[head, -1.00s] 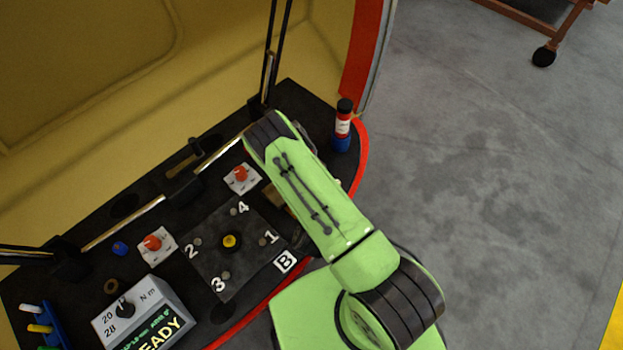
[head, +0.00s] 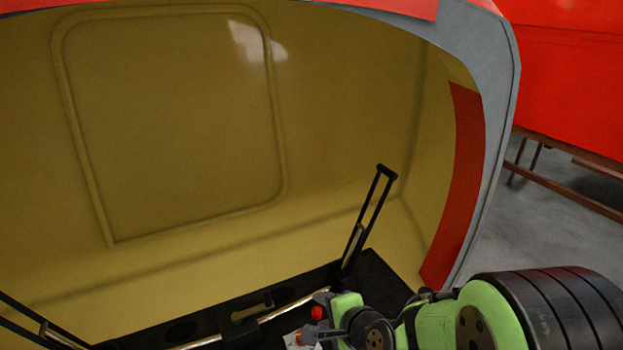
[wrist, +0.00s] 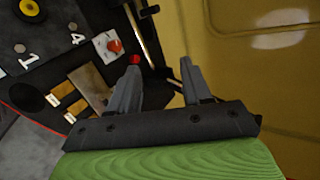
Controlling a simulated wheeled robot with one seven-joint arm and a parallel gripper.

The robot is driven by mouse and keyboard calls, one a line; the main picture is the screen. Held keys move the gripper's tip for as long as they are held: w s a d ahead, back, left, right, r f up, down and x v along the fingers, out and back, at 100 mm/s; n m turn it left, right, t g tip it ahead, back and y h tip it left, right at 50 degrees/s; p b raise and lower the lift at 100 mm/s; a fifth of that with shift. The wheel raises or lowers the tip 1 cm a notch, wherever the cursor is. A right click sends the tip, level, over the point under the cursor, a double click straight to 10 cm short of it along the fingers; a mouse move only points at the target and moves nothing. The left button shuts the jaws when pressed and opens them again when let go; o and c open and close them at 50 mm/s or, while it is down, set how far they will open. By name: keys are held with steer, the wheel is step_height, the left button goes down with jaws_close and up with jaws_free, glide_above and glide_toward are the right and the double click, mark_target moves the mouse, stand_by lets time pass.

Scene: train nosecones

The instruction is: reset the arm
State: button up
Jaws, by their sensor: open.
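My green arm reaches in from the lower right of the head view. My gripper (wrist: 160,68) shows in the wrist view with its two grey fingers spread apart and nothing between them. In the head view the gripper (head: 321,314) is at the bottom, above the dark panel (head: 375,282), partly blocking it. In the wrist view the panel, with the numbers 1 and 4, a yellow knob (wrist: 29,9) and a red knob (wrist: 114,45), lies to the left. A small red round thing (wrist: 135,59) shows by the left fingertip.
The yellow inner shell (head: 340,120) curves around the back, with a grey and red rim (head: 460,190) at right. A black upright bracket (head: 367,222) and a metal rail (head: 290,304) stand on the panel. Open floor (head: 520,240) lies right, beyond the rim.

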steer(key=s+d+r+n+g+h, duration=0.1)
steer(key=s+d+r+n, duration=0.2)
steer(key=s, duration=0.4)
steer(key=s+d+r+n+g+h, duration=0.1)
steer(key=s+d+r+n+h, duration=0.1)
steer(key=s+d+r+n, duration=0.2)
steer(key=s+d+r+n+g+h, duration=0.1)
steer(key=s+d+n, duration=0.4)
steer(key=s, duration=0.5)
step_height(320, 180, up, 3)
steer(key=shift+f+n+h+p, duration=0.15)
steer(key=shift+n+h+p, duration=0.2)
steer(key=shift+n+h, duration=0.4)
steer(key=shift+d, duration=0.1)
